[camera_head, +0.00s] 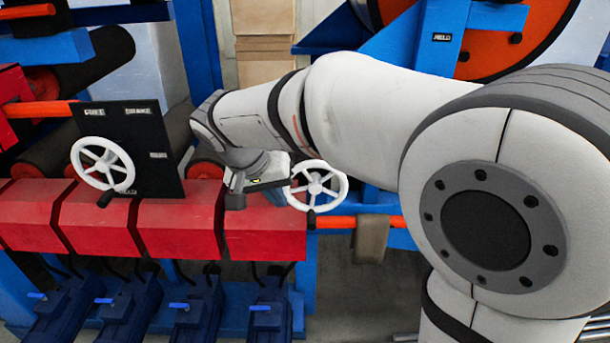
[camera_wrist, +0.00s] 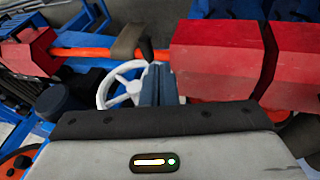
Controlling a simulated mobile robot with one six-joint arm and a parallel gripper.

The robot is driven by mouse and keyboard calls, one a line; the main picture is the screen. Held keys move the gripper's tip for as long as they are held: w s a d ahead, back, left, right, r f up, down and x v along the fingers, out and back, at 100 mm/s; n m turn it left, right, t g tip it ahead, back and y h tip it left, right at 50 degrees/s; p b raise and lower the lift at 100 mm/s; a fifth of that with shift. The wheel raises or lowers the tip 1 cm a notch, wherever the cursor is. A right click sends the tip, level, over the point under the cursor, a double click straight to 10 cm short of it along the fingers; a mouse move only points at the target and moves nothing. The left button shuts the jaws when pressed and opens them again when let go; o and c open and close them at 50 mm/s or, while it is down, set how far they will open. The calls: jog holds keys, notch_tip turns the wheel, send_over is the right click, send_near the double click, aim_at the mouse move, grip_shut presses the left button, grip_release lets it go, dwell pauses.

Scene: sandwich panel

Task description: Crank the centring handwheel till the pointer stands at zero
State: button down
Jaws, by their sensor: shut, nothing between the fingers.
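Two white handwheels show in the head view. One handwheel (camera_head: 78,167) is on a black panel (camera_head: 165,130) at the left, with its dark crank handle low on the rim. The other handwheel (camera_head: 342,189) is right of my gripper, with its dark crank handle (camera_head: 311,219) at the bottom. In the wrist view this second handwheel (camera_wrist: 104,91) lies partly behind my fingers, its handle (camera_wrist: 146,48) just beyond their tips. My gripper (camera_head: 235,201) is shut and empty, left of this wheel. The panel labels are too small to read, and I can make out no pointer or scale.
Red blocks (camera_head: 180,228) run below the panel and under my gripper. An orange bar (camera_head: 375,221) with a brown piece on it passes just below the second wheel. Blue clamps (camera_head: 120,308) with cables stand below. My arm hides much of the right side.

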notch_tip(320, 180, up, 3)
jog(key=a+p, duration=0.1)
jog(key=a, duration=0.1)
send_near(308, 221)
notch_tip(308, 221, down, 3)
jog(key=w+a, duration=0.2)
jog(key=d+f, duration=0.1)
jog(key=d+f+p, duration=0.1)
jog(key=d+f, duration=0.1)
jog(key=shift+w+d+p, duration=0.15)
jog(key=shift+w+p, duration=0.05)
jog(key=shift+p, duration=0.1)
jog(key=shift+f, duration=0.1)
jog(key=shift+s+d+f+b, duration=0.15)
jog(key=shift+d+f+b, duration=0.35)
jog(key=shift+b, duration=0.6)
jog(key=shift+r, duration=0.1)
